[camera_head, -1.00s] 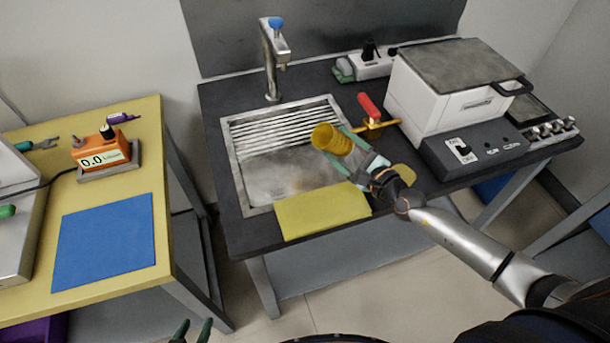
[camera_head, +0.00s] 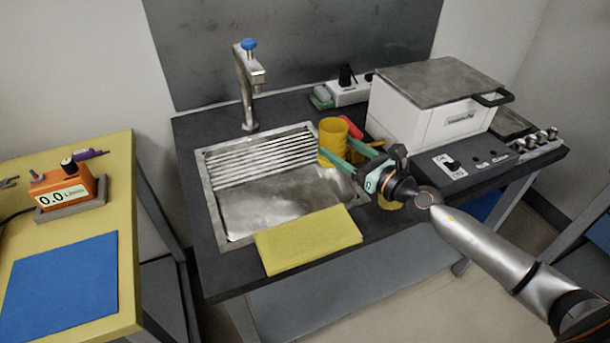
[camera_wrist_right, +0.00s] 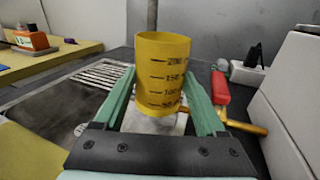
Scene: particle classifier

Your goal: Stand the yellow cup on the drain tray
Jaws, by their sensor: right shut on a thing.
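The yellow cup (camera_head: 333,136) is held upright at the right edge of the sink. My right gripper (camera_head: 342,153) is shut on it, with green fingers on either side. In the right wrist view the cup (camera_wrist_right: 162,75) shows dark volume marks and stands between the two fingers (camera_wrist_right: 160,103). The drain tray (camera_head: 262,162) is the ribbed metal area at the back of the sink, to the left of the cup. I cannot tell whether the cup's base touches anything. My left gripper is not in view.
A red-handled brass tool (camera_head: 380,117) lies right of the cup, beside the white box-shaped machine (camera_head: 425,115). The tap (camera_head: 247,90) rises behind the sink. A yellow cloth (camera_head: 308,238) lies at the sink's front edge. The sink basin (camera_head: 275,205) is empty.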

